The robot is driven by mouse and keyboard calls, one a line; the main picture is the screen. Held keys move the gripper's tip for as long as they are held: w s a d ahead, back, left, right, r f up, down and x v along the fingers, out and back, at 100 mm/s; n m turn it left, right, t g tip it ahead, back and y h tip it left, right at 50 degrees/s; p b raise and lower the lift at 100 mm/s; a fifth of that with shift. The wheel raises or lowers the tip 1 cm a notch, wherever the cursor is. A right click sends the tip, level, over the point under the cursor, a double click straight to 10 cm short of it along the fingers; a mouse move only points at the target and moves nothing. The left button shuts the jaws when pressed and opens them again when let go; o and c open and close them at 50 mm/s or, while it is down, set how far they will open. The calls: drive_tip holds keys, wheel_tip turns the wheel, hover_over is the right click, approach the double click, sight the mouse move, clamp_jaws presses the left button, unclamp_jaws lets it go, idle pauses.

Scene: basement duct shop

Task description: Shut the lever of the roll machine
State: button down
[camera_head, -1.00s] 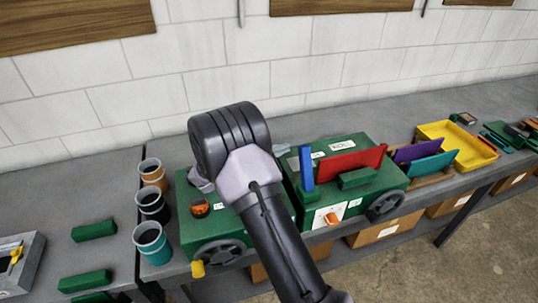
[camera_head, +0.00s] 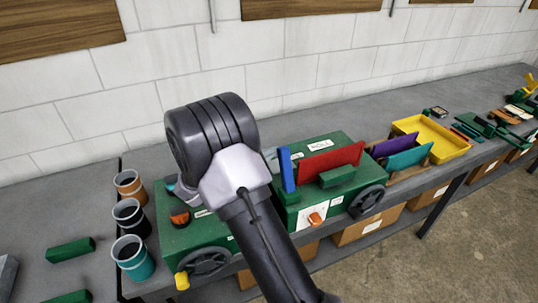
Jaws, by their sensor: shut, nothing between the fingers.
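A green machine (camera_head: 345,196) with a label that seems to read "ROLL" stands on the bench at the middle right. An upright blue bar (camera_head: 288,170) rises at its left end, beside a red plate (camera_head: 332,160). I cannot tell whether this bar is the lever. An orange switch (camera_head: 316,218) sits on a white front panel. A second green machine body (camera_head: 205,233) at left has an orange-red knob (camera_head: 180,217) and a dark handwheel (camera_head: 203,262). My arm crosses in front of both and hides where they meet.
Three cups, orange (camera_head: 129,186), black (camera_head: 128,216) and teal (camera_head: 132,258), stand left of the machines. A yellow tray (camera_head: 432,136) and purple and teal plates are at right. Cardboard boxes (camera_head: 368,226) sit under the bench. A block wall is behind.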

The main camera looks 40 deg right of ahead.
drive_tip(key=s+a+r+m+h+b, duration=0.1)
drive_tip(key=s+a+m+h+b, duration=0.1)
drive_tip(key=s+m+b, duration=0.6)
drive_tip(key=s+b, duration=0.3)
drive_tip(key=b, duration=0.3)
drive_tip(key=shift+a+h, duration=0.3)
drive_tip(key=shift+h, duration=0.1)
drive_tip(key=shift+s, duration=0.1)
